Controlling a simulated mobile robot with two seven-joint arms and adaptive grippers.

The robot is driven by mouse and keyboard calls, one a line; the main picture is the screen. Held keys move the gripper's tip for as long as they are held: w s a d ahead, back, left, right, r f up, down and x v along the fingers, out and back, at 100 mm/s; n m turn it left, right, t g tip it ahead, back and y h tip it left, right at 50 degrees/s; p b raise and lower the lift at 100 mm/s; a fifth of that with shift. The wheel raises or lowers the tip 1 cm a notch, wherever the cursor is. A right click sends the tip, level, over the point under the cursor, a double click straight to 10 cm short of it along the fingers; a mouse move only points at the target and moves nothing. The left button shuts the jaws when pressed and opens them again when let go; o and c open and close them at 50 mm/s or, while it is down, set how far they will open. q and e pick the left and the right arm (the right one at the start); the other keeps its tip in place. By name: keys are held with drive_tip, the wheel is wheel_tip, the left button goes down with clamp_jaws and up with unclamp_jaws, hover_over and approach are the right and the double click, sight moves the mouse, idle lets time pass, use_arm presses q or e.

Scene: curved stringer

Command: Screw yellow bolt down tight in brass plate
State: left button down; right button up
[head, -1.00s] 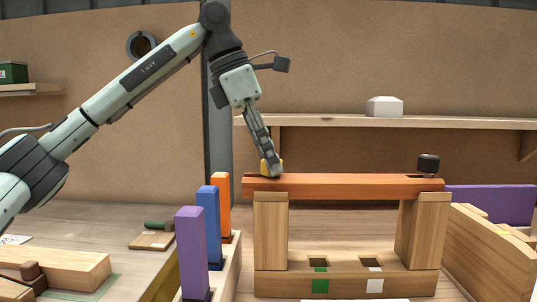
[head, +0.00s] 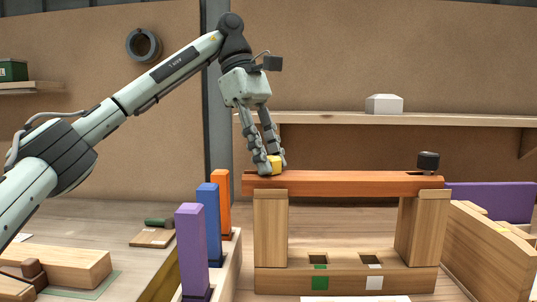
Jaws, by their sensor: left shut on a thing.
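The yellow bolt (head: 275,164) stands on the left end of an orange-brown wooden beam (head: 345,184). My left gripper (head: 271,165) points down with its two fingers on either side of the bolt head, shut on it. The brass plate cannot be made out under the fingers and bolt. A black bolt (head: 428,161) stands in a dark plate at the beam's right end. My right gripper is not in view.
Wooden posts (head: 271,230) on a base block (head: 346,281) hold up the beam. Purple (head: 192,250), blue (head: 208,222) and orange (head: 221,202) uprights stand to the left. A purple board (head: 490,203) is at the right. A shelf (head: 330,118) with a white box (head: 384,104) runs behind.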

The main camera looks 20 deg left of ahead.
use_arm(q)
drive_tip(key=shift+f, duration=0.25)
drive_tip(key=m+g, duration=0.1)
drive_tip(key=m, duration=0.3)
drive_tip(key=shift+w+y, duration=0.1)
drive_tip(key=shift+y, duration=0.3)
drive_tip(key=c, duration=1.1)
unclamp_jaws()
drive_tip(key=shift+w, duration=0.1)
drive_tip(key=shift+r, duration=0.1)
